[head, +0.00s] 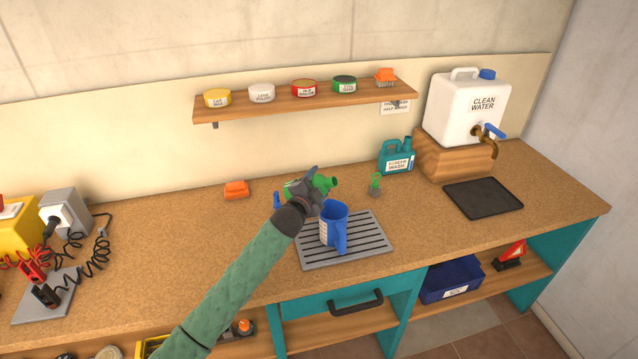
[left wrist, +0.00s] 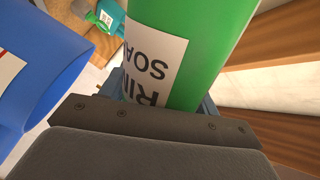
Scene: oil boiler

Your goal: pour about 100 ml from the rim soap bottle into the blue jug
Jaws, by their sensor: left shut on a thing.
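The green rim soap bottle (head: 294,187) is in my left gripper (head: 309,188), which is shut on it. The bottle lies tilted well over, with its open mouth toward the right, above and behind the blue jug (head: 335,226). I cannot see any liquid leaving the mouth. The jug stands upright on a slotted grey drip tray (head: 372,246). In the left wrist view the bottle's white label (left wrist: 152,67) faces the camera, and the jug (left wrist: 40,75) shows close by at the left. My right gripper is not in view.
A teal screen wash can (head: 397,157) stands behind to the right, with a small green-handled item (head: 375,184) nearer. An orange block (head: 236,190) lies behind on the left. A shelf (head: 300,102) with tins hangs above.

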